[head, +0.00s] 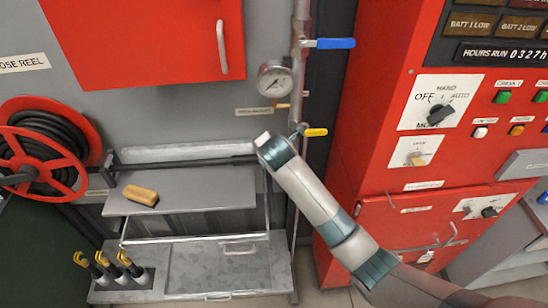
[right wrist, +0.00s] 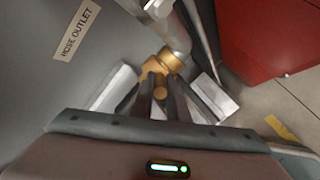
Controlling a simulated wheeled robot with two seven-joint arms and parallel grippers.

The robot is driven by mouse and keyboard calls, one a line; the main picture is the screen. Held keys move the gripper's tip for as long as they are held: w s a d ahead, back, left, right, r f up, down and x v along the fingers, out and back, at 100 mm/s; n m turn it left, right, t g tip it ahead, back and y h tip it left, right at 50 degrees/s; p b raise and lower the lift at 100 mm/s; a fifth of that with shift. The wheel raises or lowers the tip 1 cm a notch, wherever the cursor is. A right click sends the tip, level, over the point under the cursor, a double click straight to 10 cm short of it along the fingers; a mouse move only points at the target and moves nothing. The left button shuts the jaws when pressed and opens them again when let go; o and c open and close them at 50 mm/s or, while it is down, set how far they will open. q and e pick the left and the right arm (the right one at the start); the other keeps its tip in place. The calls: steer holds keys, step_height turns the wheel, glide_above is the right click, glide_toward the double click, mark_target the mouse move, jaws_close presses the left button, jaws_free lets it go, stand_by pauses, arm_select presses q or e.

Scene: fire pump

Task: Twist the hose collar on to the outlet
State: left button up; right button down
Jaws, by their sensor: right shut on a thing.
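In the right wrist view, my right gripper (right wrist: 161,88) has its dark fingers closed on a brass fitting (right wrist: 163,64) at the end of a grey pipe (right wrist: 168,30). A "HOSE OUTLET" label (right wrist: 79,29) is on the wall beside it. I cannot tell where the collar ends and the outlet begins, or whether they are threaded together. In the head view, my right arm (head: 315,190) reaches up from the lower right to the pipe, and its end hides the fitting and fingers. My left gripper is not in view.
A red hose reel (head: 40,150) stands at the left. A grey shelf (head: 190,200) holds a tan block (head: 141,195). The vertical pipe carries a gauge (head: 275,81), a blue lever (head: 335,43) and a yellow lever (head: 316,132). A red control cabinet (head: 385,90) stands close right of the pipe.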

steer(key=c, duration=1.7)
jaws_free()
steer(key=shift+s+r, duration=0.1)
steer(key=shift+b+v, duration=0.35)
steer(key=shift+v, duration=8.2)
